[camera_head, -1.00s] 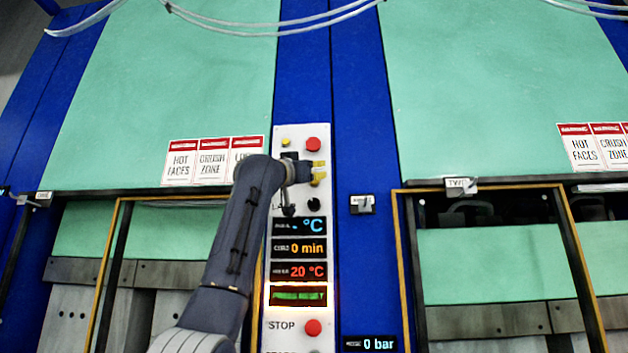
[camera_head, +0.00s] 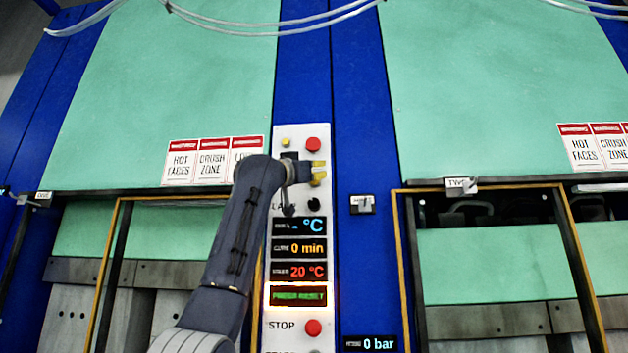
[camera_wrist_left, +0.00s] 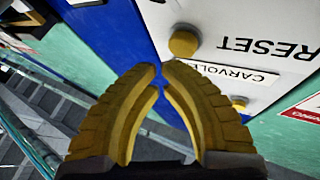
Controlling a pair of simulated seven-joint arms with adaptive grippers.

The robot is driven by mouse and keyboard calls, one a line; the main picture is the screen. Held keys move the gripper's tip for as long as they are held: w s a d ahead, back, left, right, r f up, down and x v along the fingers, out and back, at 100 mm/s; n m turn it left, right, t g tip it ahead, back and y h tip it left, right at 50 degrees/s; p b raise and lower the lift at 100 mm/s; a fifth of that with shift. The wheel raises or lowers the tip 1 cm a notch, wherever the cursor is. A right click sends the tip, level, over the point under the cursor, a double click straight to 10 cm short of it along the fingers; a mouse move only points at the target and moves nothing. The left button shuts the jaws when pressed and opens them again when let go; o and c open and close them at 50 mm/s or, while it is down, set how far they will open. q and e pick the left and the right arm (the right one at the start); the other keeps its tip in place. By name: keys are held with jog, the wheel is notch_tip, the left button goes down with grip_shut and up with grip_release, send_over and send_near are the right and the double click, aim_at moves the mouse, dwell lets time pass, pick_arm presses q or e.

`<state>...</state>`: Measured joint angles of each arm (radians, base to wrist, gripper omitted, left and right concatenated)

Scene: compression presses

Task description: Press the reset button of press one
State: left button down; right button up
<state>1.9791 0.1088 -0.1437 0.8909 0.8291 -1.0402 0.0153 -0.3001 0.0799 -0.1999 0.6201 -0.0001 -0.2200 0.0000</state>
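The yellow round reset button (camera_wrist_left: 183,42) shows in the left wrist view beside the upside-down word RESET on a white panel. My left gripper (camera_wrist_left: 160,68) has its ribbed yellow fingertips together, with nothing between them. The tips lie just below the button in that picture; I cannot tell whether they touch anything. In the head view my left gripper (camera_head: 319,171) is at the upper part of the control panel (camera_head: 270,338), and the reset button cannot be told apart from the yellow fingers there. My right gripper is in neither view.
A red button (camera_head: 312,144) and a small yellow button (camera_head: 285,142) sit above my left gripper. Below are a black knob (camera_head: 314,203), displays and a red STOP button (camera_head: 313,328). The green display (camera_head: 298,296) appears to read PRESS RESET. The right press bears a TWO sign (camera_head: 460,184).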

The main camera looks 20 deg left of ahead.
pick_arm(q)
jog(key=shift+w, duration=0.25)
jog(key=shift+w, duration=0.15)
jog(key=shift+w+a, duration=0.15)
jog(key=shift+w, duration=0.4)
dwell(1.1)
jog(key=shift+s, duration=0.9)
jog(key=shift+s+d, duration=0.2)
jog(key=shift+s, duration=0.65)
jog(key=shift+s+d, duration=0.2)
jog(key=shift+s, duration=0.6)
jog(key=shift+s+d, duration=0.2)
jog(key=shift+s, duration=0.65)
